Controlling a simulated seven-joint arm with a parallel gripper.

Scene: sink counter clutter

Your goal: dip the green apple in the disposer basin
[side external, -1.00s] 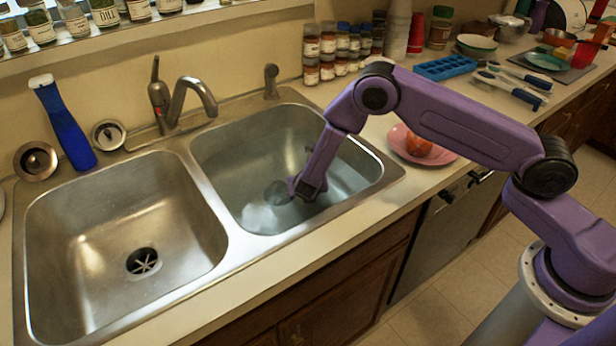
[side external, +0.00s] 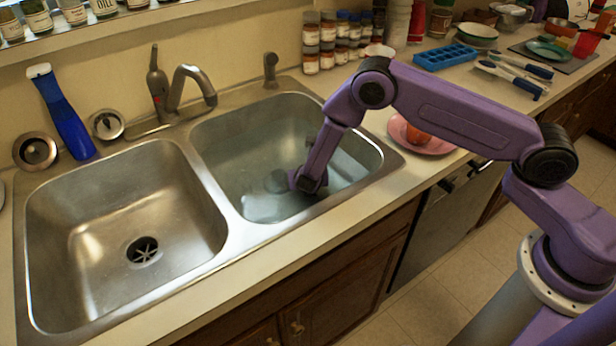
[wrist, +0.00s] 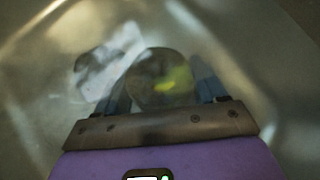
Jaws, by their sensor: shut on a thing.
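My gripper (side external: 292,183) reaches down into the right sink basin (side external: 235,135), which holds cloudy water. In the wrist view my gripper (wrist: 162,88) is shut on a round, dark object with a yellow-green patch, apparently the green apple (wrist: 172,78). It sits between the two bluish fingers and looks blurred, as if seen through water. In the side view only a dim grey round shape shows at the fingertips. The left basin (side external: 75,205) is empty, with a star-shaped drain opening (side external: 143,250).
A faucet (side external: 190,88) stands behind the divider (side external: 215,190). A pink plate (side external: 440,147) with an orange-red fruit (side external: 416,135) lies right of the sink.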

